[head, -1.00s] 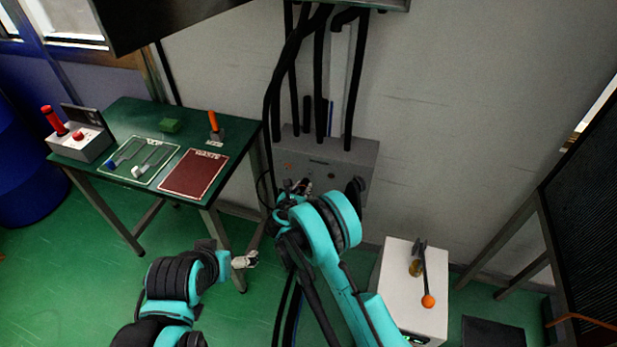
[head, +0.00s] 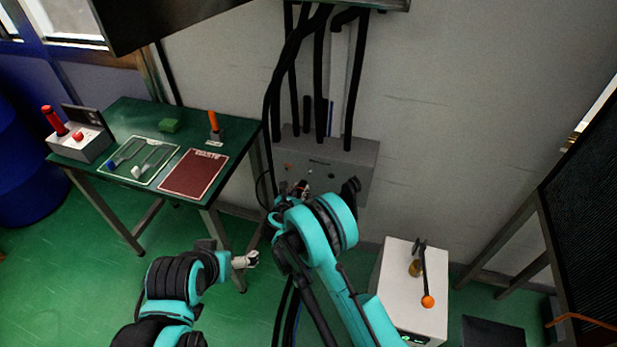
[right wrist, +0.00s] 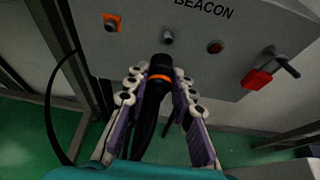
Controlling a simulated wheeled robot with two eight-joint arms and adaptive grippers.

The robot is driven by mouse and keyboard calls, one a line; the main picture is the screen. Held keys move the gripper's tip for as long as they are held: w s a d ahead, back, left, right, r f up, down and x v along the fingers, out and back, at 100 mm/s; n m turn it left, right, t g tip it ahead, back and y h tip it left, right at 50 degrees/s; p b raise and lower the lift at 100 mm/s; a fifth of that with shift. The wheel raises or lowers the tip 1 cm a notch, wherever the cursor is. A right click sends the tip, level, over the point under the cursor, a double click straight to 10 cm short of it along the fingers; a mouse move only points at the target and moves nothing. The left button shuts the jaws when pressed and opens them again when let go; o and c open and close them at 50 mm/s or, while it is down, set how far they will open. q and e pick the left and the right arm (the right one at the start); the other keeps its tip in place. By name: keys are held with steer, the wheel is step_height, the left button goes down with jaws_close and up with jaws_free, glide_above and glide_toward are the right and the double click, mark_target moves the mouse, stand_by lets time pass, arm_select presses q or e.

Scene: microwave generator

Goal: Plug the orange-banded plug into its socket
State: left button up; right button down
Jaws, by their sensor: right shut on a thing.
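My right gripper (right wrist: 160,92) is shut on the black plug (right wrist: 153,98), whose orange band (right wrist: 160,77) shows between the fingers. The plug's tip points up at the grey panel (right wrist: 240,25) marked BEACON. An orange-framed socket (right wrist: 111,23) sits on the panel, up and left of the plug tip. A plain grey round fitting (right wrist: 167,36) is just above the tip. In the head view the right gripper (head: 301,189) is in front of the panel (head: 345,155), and my arm hides the plug. My left gripper (head: 246,260) is low, left of the right arm, too small to read.
A black cable (right wrist: 50,110) hangs at left. A green table (head: 120,115) stands left, a white box (head: 405,285) right. Thick black pipes rise above the panel.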

mark_target(287, 170)
steer(key=shift+w+a, duration=0.35)
steer(key=shift+a, duration=0.3)
steer(key=shift+w+a, duration=0.4)
steer(key=shift+a, duration=0.2)
steer(key=shift+w+a, duration=0.35)
steer(key=shift+a, duration=0.3)
steer(key=w+a, duration=0.2)
steer(key=a, duration=0.1)
steer(key=shift+a, duration=0.3)
steer(key=shift+w, duration=0.15)
steer(key=shift+w+d, duration=0.3)
steer(key=shift+w, duration=0.55)
steer(key=shift+w+d, duration=0.2)
steer(key=shift+w, duration=0.3)
steer(key=shift+w+d, duration=0.15)
steer(key=shift+w, duration=0.3)
steer(key=c, duration=1.2)
jaws_free()
